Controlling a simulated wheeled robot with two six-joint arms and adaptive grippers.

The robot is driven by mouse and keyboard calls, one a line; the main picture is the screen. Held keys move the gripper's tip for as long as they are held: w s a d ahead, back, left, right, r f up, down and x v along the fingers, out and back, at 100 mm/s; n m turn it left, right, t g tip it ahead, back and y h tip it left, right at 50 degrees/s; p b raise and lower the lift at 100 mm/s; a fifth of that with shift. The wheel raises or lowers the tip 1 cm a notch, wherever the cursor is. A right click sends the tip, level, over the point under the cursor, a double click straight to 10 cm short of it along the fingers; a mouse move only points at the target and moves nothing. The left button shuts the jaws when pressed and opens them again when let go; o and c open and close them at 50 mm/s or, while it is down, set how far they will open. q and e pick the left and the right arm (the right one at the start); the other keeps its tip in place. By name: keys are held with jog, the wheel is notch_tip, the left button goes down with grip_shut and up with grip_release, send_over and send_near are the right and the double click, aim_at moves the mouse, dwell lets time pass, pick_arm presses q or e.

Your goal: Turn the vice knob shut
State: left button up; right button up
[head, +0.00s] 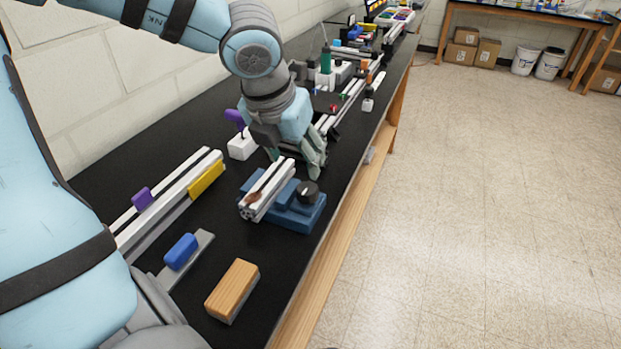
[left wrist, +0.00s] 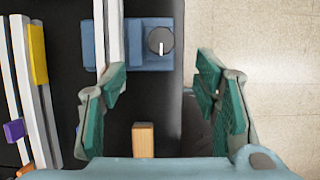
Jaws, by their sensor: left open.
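The blue vice (head: 305,212) sits on the black bench near its right edge, with a pale slotted extrusion (head: 268,190) lying across it. Its round black knob (head: 308,194) is on top, right of the extrusion, and carries a white mark. The left wrist view shows the vice (left wrist: 142,62) at the top and the knob (left wrist: 160,41) with its mark pointing down. My left gripper (head: 297,160) is open and empty, just beyond the vice in the head view. In the left wrist view its green fingers (left wrist: 163,72) are spread wide, and the knob appears between and ahead of them, untouched. My right gripper is out of view.
A wooden block (head: 232,288) and a blue block (head: 181,251) lie nearer. Left is a long rail with a yellow piece (head: 206,180) and a purple piece (head: 142,199). A white block (head: 242,147) stands beside my left gripper. More parts crowd the bench's far end.

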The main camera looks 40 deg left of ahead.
pick_arm(q)
jog(key=b, duration=0.3)
send_over(307, 188)
jog(key=s, duration=0.3)
jog(key=f, duration=0.6)
jog(key=shift+d, duration=0.35)
jog(key=b+x, duration=0.1)
jog(key=x, duration=0.1)
jog(key=b+x, duration=0.1)
jog(key=x, duration=0.2)
jog(key=shift+w, duration=0.45)
jog(key=shift+s+r, duration=0.1)
jog(key=shift+s, duration=0.05)
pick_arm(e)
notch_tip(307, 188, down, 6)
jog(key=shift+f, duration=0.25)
pick_arm(q)
jog(key=shift+c, duration=0.6)
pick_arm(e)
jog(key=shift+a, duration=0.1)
pick_arm(q)
jog(key=c, duration=1)
